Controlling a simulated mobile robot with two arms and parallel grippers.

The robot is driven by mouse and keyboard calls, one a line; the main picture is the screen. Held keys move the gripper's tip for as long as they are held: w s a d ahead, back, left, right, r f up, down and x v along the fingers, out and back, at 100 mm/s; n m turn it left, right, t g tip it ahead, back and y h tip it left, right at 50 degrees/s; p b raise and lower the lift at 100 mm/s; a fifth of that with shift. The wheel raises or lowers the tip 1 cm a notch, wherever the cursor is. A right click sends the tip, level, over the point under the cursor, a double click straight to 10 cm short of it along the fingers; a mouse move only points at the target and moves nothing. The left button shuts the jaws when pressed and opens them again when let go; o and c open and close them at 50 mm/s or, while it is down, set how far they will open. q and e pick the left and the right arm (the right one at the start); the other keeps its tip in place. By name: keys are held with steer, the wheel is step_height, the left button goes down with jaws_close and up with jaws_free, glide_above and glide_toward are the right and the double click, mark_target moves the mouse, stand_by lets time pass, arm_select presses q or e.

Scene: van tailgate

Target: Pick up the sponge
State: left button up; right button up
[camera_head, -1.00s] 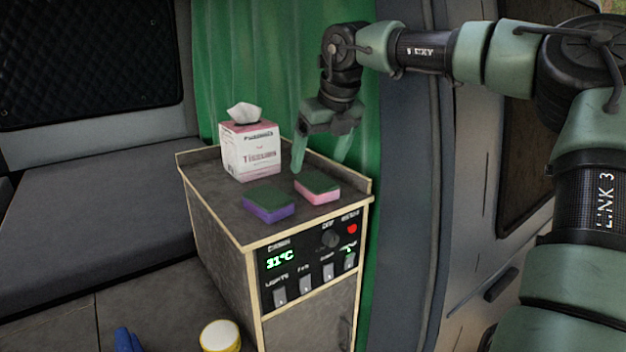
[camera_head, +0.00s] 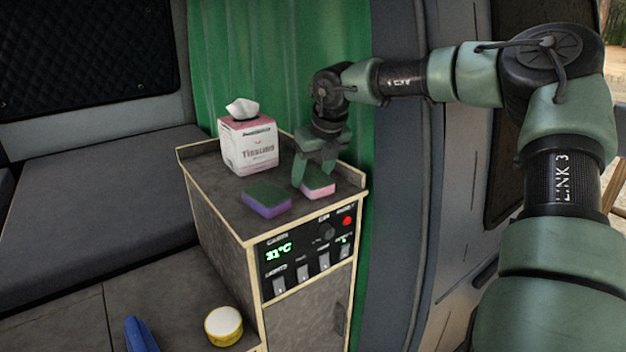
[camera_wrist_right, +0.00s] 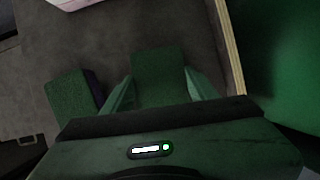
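Two sponges lie on the cabinet top. One is purple with a green top (camera_head: 266,201); the other is pink with a green top (camera_head: 320,190). My right gripper (camera_head: 312,174) is open and pointing down over the pink sponge. In the right wrist view the green top of that sponge (camera_wrist_right: 158,72) shows between the two fingers, with one finger on each side; I cannot tell whether they touch it. The purple sponge (camera_wrist_right: 72,98) lies to the left of the fingers there. My left gripper is not in view.
A pink and white tissue box (camera_head: 248,146) stands behind the sponges on the cabinet (camera_head: 215,175). The cabinet has a raised back edge, with a green curtain (camera_head: 280,60) behind it. A yellow and white round container (camera_head: 223,325) and a blue object (camera_head: 140,335) are lower down in front.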

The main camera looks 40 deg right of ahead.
mark_target(312, 175)
steer(key=shift+c, duration=0.9)
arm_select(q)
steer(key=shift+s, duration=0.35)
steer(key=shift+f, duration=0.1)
